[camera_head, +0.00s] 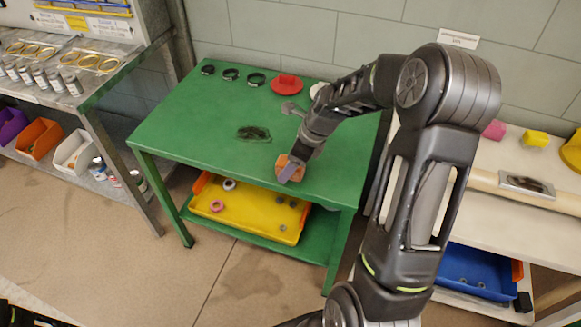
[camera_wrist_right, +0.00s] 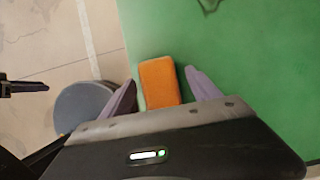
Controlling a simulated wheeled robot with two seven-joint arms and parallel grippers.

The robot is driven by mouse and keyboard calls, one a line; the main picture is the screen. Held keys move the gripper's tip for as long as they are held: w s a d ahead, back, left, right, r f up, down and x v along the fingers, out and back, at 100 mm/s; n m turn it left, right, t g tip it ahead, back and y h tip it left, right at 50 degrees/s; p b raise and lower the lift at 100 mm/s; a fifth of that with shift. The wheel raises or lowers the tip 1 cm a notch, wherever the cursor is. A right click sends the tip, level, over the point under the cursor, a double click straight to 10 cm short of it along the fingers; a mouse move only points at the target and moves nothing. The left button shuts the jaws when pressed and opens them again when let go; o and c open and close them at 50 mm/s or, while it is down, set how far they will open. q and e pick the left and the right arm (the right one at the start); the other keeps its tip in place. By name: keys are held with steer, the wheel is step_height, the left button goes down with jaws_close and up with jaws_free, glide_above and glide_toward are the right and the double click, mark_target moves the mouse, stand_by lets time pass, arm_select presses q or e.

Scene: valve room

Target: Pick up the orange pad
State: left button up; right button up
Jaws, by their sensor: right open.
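The orange pad (camera_wrist_right: 158,82) lies flat on the green table (camera_wrist_right: 235,50), near its edge, in the right wrist view. My right gripper (camera_wrist_right: 163,92) is open, with one grey-purple finger on each side of the pad; gaps show on both sides. In the head view the pad (camera_head: 282,161) shows only partly beside my right gripper (camera_head: 290,171), at the front edge of the green table (camera_head: 190,125). The pad's near end is hidden by the gripper body in the wrist view.
Black rings (camera_head: 230,74), a red round part (camera_head: 286,83) and a dark patch (camera_head: 254,133) are on the green table. A yellow tray (camera_head: 250,215) sits on its lower shelf. A metal shelf (camera_head: 105,85) stands left, a light bench (camera_head: 500,165) right. The table's left half is mostly clear.

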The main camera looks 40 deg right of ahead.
stand_by(0.5)
steer(key=c, duration=1.4)
step_height(320, 180, up, 10)
steer(key=shift+r+p, duration=0.1)
steer(key=shift+p, duration=0.25)
